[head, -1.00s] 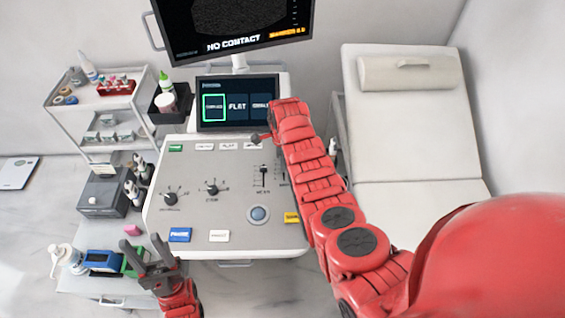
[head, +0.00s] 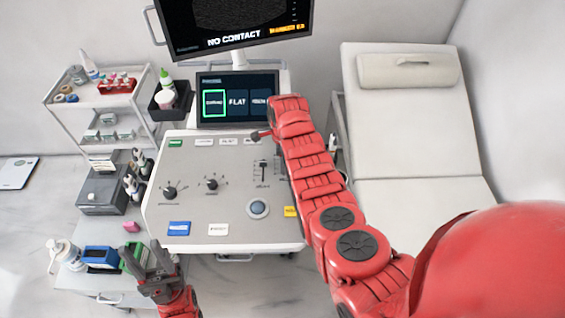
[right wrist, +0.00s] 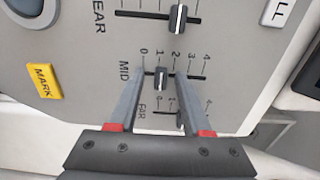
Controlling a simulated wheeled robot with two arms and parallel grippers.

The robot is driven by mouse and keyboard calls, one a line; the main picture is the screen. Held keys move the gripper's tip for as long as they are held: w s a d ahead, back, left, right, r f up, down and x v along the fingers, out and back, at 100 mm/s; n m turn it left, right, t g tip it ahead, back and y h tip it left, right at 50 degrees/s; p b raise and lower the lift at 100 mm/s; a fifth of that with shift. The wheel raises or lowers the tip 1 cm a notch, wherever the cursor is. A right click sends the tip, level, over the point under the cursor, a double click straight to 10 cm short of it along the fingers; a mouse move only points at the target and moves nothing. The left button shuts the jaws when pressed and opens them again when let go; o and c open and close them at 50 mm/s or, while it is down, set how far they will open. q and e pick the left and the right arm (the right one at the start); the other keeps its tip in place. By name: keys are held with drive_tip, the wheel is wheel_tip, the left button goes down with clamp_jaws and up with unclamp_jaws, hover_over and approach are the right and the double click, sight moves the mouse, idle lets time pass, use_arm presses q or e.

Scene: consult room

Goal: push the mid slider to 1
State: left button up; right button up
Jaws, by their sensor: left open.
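The mid slider (right wrist: 161,78) is a dark knob with a light stripe on the track marked MID in the right wrist view. It stands at or very near the 1 mark of its 0 to 4 scale. My right gripper (right wrist: 160,73) is open, with one grey finger on each side of this knob. Whether a finger touches the knob I cannot tell. In the head view my right arm hides most of this gripper and the mid slider. My left gripper (head: 147,256) is open and empty, in front of the panel's lower left edge.
The far slider (right wrist: 179,118) is partly behind my right finger. A yellow MARK button (right wrist: 44,81) is to the left. The grey control panel (head: 225,222) has knobs and a trackball (head: 258,208).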

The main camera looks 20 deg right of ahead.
drive_tip(key=shift+s+r, duration=0.1)
drive_tip(key=shift+s, duration=0.1)
drive_tip(key=shift+w, duration=0.1)
drive_tip(key=shift+r, duration=0.15)
wheel_tip(320, 180, up, 5)
drive_tip(key=shift+r+b, duration=0.15)
drive_tip(key=shift+b, duration=1.1)
wheel_tip(320, 180, up, 12)
drive_tip(key=p, duration=0.2)
